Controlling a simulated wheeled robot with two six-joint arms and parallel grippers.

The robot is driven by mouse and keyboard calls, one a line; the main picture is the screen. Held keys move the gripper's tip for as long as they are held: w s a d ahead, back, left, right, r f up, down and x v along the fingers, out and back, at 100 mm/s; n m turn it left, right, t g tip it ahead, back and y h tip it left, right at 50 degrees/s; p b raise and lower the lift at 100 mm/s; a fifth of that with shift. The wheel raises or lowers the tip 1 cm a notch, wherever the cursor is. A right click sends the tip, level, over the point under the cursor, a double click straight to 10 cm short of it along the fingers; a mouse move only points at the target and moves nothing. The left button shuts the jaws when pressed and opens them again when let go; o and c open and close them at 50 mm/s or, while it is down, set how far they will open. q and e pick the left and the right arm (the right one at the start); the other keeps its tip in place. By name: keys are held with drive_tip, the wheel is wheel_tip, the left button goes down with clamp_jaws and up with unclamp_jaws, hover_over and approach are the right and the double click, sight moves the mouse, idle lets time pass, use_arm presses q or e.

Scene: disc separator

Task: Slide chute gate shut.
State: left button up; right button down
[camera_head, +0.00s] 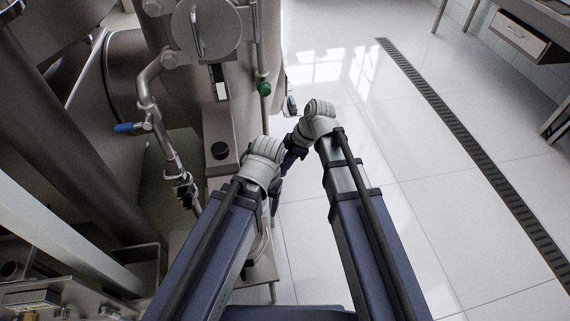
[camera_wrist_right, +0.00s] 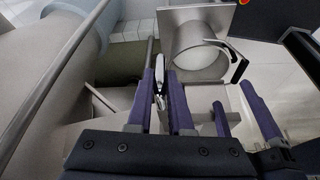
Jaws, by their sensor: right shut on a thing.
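In the right wrist view, the chute (camera_wrist_right: 200,60) shows as a pale round mouth below a square metal plate (camera_wrist_right: 193,22). I cannot tell whether this piece is the gate's grip. In the head view my right gripper (camera_head: 290,155) points down-left beside the machine, partly hidden by its wrist. My left gripper (camera_head: 274,188) is close to it, its jaws hidden behind its wrist.
The steel separator (camera_head: 225,130) with pipes fills the left of the head view. A blue-handled valve (camera_head: 127,127) and a green knob (camera_head: 264,88) stick out. Tiled floor with a drain grate (camera_head: 470,150) is free on the right. A desk (camera_head: 520,35) stands far right.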

drive_tip(key=a, duration=0.4)
drive_tip(key=s+a, duration=0.1)
drive_tip(key=a, duration=0.1)
drive_tip(key=shift+a, duration=0.15)
drive_tip(key=c, duration=0.8)
unclamp_jaws()
drive_tip(key=shift+s, duration=0.1)
drive_tip(key=shift+c, duration=0.2)
drive_tip(key=shift+r, duration=0.15)
drive_tip(key=p+v, duration=0.7)
drive_tip(key=shift+r, duration=0.3)
